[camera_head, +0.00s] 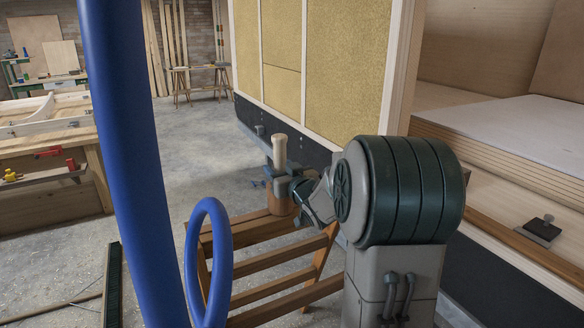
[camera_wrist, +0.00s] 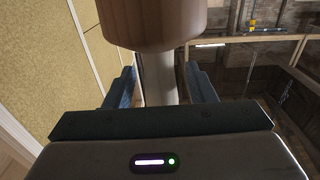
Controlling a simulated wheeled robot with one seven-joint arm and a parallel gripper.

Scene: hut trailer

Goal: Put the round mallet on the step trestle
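The round mallet (camera_head: 279,151) is upright, its pale handle up and its brown wooden head (camera_head: 279,201) down. The head appears to rest on the top board of the wooden step trestle (camera_head: 245,232), near its right end; its contact is partly hard to see. My gripper (camera_head: 283,180) is at the handle just above the head. In the wrist view the mallet head (camera_wrist: 152,22) fills the top, and the pale handle (camera_wrist: 158,78) passes between the two fingers of my gripper (camera_wrist: 161,84). Narrow gaps show on both sides of the handle, so the fingers look open around it.
The trailer wall with yellow panels (camera_head: 325,65) stands close behind and right of the trestle. A blue hose-like loop (camera_head: 190,262) crosses the foreground at left. A workbench (camera_head: 50,205) with red clamps is at far left. Concrete floor (camera_head: 190,130) is open between.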

